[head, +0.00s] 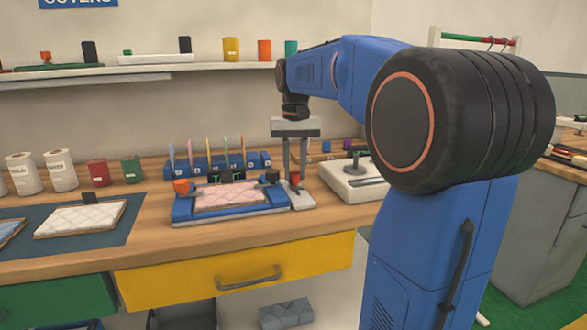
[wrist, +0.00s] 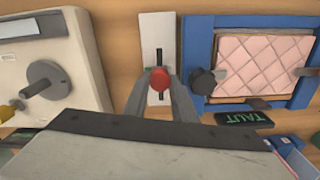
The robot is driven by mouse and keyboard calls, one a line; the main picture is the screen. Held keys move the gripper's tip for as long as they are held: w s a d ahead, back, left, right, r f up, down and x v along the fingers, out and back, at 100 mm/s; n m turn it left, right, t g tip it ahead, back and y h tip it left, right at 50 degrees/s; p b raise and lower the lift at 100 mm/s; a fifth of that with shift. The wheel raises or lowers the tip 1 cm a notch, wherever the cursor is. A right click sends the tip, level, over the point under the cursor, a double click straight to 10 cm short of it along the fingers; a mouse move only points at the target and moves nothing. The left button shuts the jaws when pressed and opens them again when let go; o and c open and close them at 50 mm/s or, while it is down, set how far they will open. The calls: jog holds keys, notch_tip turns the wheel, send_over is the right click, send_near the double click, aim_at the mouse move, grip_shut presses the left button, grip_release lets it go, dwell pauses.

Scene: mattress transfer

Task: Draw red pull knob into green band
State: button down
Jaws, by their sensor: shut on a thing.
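The red pull knob (head: 294,178) stands over a narrow white slotted plate (head: 301,200) at the right end of the blue frame. In the wrist view the knob (wrist: 160,80) lies between the two fingers, and the dark slot runs along the plate (wrist: 148,28). My gripper (head: 294,184) points down and is shut on the knob; its fingers also show in the wrist view (wrist: 159,88).
A white device with a grey disc (head: 350,189) stands close on the right. A rack of coloured cards (head: 200,164) is behind. Bare wood (head: 150,235) shows in front.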

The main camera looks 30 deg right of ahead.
aim_at(295, 173)
jog(key=c, duration=1.5)
grip_release()
jog(key=shift+o, duration=0.2)
jog(key=shift+r, duration=0.15)
notch_tip(295, 173, up, 17)
